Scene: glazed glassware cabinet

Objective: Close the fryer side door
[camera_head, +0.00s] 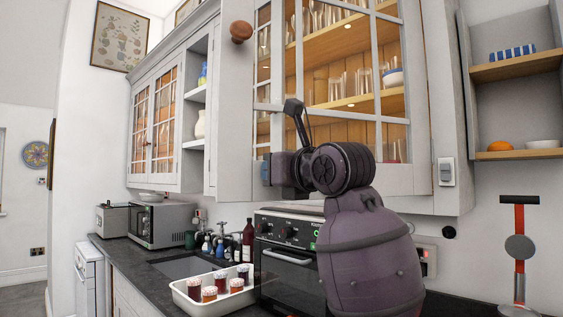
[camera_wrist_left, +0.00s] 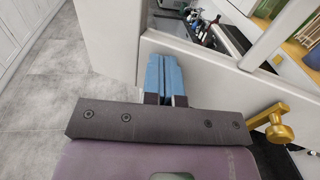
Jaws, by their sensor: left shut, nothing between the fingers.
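A large grey glazed door (camera_head: 235,110) with a round brown knob (camera_head: 241,31) fills the upper middle of the head view. It seems to stand ajar, with glassware behind its panes; the exact angle is hard to tell. My left gripper (camera_head: 265,172) is at the door's lower left part in the head view, partly hidden by my own wrist. In the left wrist view the blue fingers (camera_wrist_left: 166,72) are shut together and empty, beside a pale panel (camera_wrist_left: 205,75) of the door. Whether they touch it I cannot tell. My right gripper is out of view.
An oven (camera_head: 288,262), a white tray (camera_head: 212,306) with several jars, a sink and a microwave (camera_head: 160,225) line the counter below. Open shelves (camera_head: 518,70) are at the right. A brass handle (camera_wrist_left: 278,130) shows right of the gripper in the left wrist view.

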